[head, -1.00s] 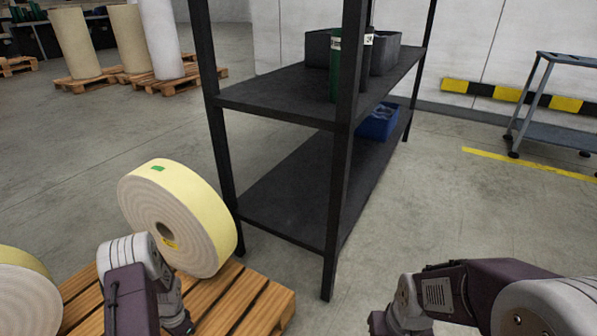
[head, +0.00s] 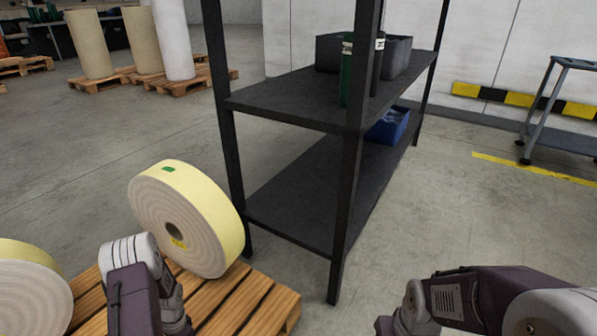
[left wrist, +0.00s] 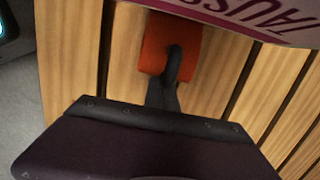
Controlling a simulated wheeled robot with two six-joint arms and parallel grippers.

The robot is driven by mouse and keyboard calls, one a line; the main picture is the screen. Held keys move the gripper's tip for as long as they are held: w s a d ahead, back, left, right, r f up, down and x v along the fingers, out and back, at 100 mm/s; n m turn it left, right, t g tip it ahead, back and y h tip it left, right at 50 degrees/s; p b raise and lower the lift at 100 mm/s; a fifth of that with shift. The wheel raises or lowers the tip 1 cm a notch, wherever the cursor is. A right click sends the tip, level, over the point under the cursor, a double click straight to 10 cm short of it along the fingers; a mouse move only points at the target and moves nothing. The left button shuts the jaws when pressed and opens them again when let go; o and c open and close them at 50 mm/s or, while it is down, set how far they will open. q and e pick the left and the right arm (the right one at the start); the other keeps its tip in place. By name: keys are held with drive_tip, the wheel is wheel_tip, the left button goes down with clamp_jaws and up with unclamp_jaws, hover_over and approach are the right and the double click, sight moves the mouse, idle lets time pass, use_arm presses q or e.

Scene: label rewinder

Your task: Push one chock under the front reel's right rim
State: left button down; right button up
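A cream reel with a yellow outer face (head: 212,205) stands on edge on the wooden pallet (head: 262,308). A second reel (head: 28,292) is cut off at the lower left of the head view. An orange chock (left wrist: 154,38) lies on the slats in the left wrist view, beside a pale curved surface with magenta lettering (left wrist: 270,18). My left gripper (left wrist: 174,62) shows as one narrow dark shape over the chock, fingers together; contact is unclear. In the head view the left arm hides it. My right gripper (head: 388,325) is at the bottom edge, its fingers hidden.
A black shelf rack (head: 290,232) stands right behind the pallet, with a green cylinder, a grey bin (head: 397,58) and a blue crate (head: 390,124). Tall rolls stand on pallets at the back left.

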use_arm(q)
drive_tip(key=shift+w+d+r+p, duration=0.25)
drive_tip(key=shift+w+r+p, duration=0.15)
drive_tip(key=shift+w, duration=0.15)
drive_tip(key=shift+w+d+r+p, duration=0.25)
drive_tip(key=shift+w+r+p, duration=0.1)
drive_tip(key=shift+w, duration=0.15)
drive_tip(key=shift+w+d+r, duration=0.25)
drive_tip(key=shift+w+d, duration=0.15)
drive_tip(key=shift+w, duration=0.35)
wheel_tip(320, 180, up, 8)
drive_tip(key=p, duration=0.8)
